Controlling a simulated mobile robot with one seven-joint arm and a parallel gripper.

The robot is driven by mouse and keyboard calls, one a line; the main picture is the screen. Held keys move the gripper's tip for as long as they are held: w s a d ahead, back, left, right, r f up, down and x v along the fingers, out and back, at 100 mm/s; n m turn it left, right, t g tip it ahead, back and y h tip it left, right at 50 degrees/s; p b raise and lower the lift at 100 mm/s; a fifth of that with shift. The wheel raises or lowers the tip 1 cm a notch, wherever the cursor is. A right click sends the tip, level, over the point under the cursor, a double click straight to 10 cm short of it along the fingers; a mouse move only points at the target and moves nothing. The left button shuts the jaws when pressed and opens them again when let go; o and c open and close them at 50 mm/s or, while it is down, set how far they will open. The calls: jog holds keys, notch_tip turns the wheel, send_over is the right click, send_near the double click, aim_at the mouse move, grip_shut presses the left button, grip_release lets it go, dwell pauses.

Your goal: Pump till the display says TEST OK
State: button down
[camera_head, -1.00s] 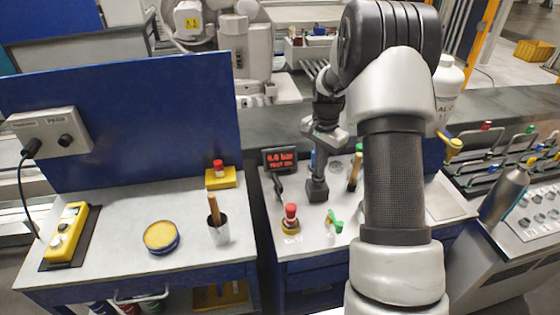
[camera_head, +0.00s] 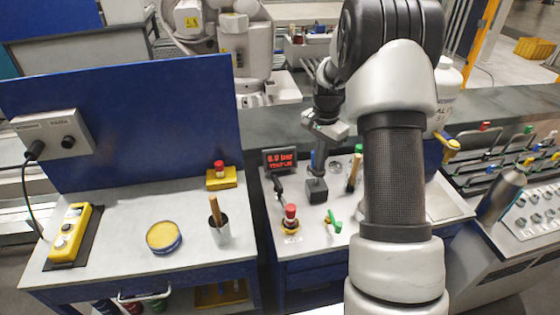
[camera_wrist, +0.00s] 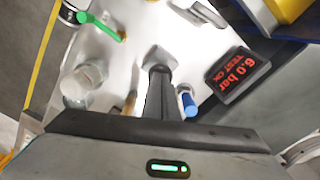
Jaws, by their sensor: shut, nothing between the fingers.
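The display (camera_head: 280,160) stands at the back left of the right-hand bench with red lit text. In the wrist view the display (camera_wrist: 235,75) reads 6.0 bar and TEST OK. My gripper (camera_wrist: 160,72) is shut and empty, its dark fingers pointing down over the bench. A grey block (camera_wrist: 158,56) lies at the fingertips; the frames do not settle whether they touch it. The same block shows in the head view (camera_head: 316,191), right of the display. A blue grip (camera_wrist: 189,103) is beside the fingers. I cannot tell which part is the pump's lever.
A red-topped knob (camera_head: 290,218) and a green-handled valve (camera_head: 334,222) stand at the bench front. A clear round part (camera_wrist: 82,82) is left of my fingers. The left bench holds a yellow tin (camera_head: 163,237), a brush cup (camera_head: 219,232) and a yellow control box (camera_head: 69,233).

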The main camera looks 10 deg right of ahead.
jog(key=shift+r+p, duration=1.9)
jog(key=shift+r, duration=1.1)
jog(key=s+a+r+n+t, duration=0.1)
jog(key=s+a+r+n, duration=0.2)
jog(key=s+r, duration=0.4)
jog(key=s+a+r+n+t, duration=0.2)
jog(key=s+a+r, duration=0.2)
jog(key=r, duration=0.5)
jog(key=s+a+r+n+t, duration=0.1)
jog(key=s+a+n, duration=0.1)
jog(key=s, duration=0.7)
jog(key=s+a+r+n+t, duration=0.1)
jog(key=s+a+r+n, duration=0.1)
jog(key=s+n, duration=0.3)
jog(key=s, duration=0.4)
jog(key=shift+a+r+t, duration=0.15)
jog(key=shift+r+t, duration=0.05)
jog(key=shift+t, duration=0.1)
